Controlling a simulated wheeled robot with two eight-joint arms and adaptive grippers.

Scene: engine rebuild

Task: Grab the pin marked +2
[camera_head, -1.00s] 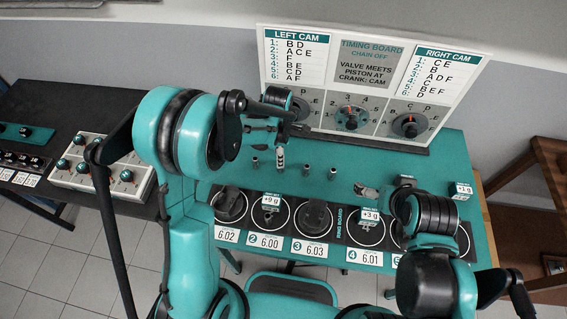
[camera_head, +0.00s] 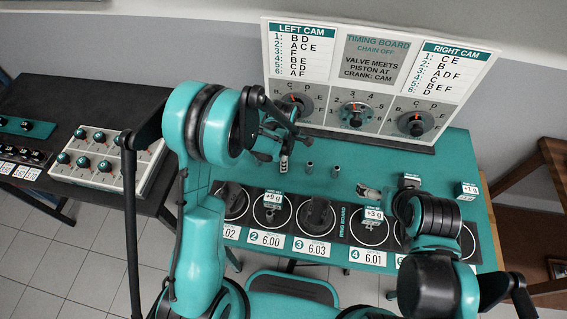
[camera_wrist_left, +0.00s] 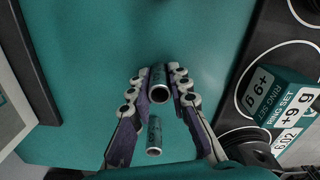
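My left gripper (camera_head: 274,146) hangs over the row of small upright pins on the teal table. The other pin (camera_wrist_left: 153,136) is lower in that view, between the fingers nearer the palm. Their markings are too small to read. In the head view one pin (camera_head: 284,163) shows beside the gripper, and two more (camera_head: 309,168) and (camera_head: 335,171) stand to its right.
The timing board (camera_head: 375,70) stands behind the pins. In front lie pistons in rings, a +9 g box (camera_head: 273,198), a +3 g box (camera_head: 374,213) and a +1 g box (camera_head: 467,190). A side bench with a knob panel (camera_head: 105,155) is at left.

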